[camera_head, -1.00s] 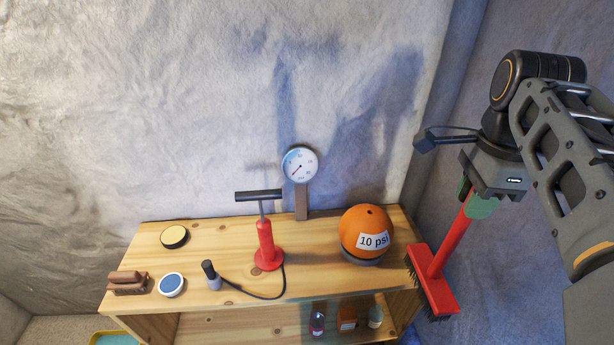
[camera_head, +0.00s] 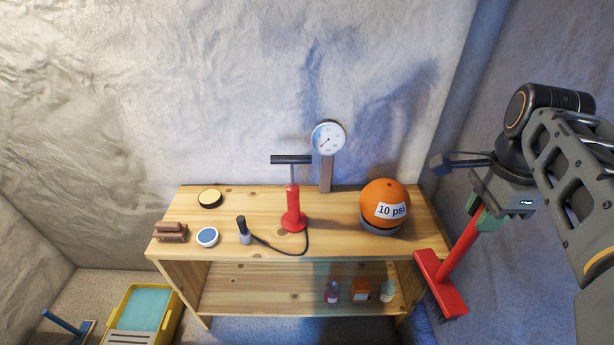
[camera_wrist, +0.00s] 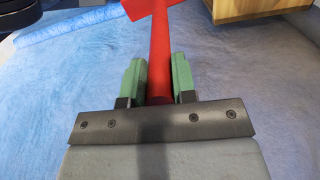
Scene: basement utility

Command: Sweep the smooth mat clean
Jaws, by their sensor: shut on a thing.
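My gripper (camera_head: 487,214) is shut on the red handle of a broom (camera_head: 460,250), at the right in the head view. The broom hangs tilted, with its red head and dark bristles low, beside the right end of a wooden shelf. In the wrist view, my gripper's green fingers (camera_wrist: 158,80) clasp the red broom handle (camera_wrist: 160,45) from both sides. Part of the red head shows at the top edge. I cannot make out a smooth mat for certain. A pale blue strip (camera_wrist: 80,35) lies at the upper left of the wrist view.
The wooden shelf (camera_head: 240,211) holds a red pump (camera_head: 292,210), gauge (camera_head: 328,137), orange ball (camera_head: 384,201) and small items. Small bottles stand on its lower board. A yellow tray (camera_head: 171,322) and a blue-handled tool (camera_head: 62,322) are on the floor at lower left.

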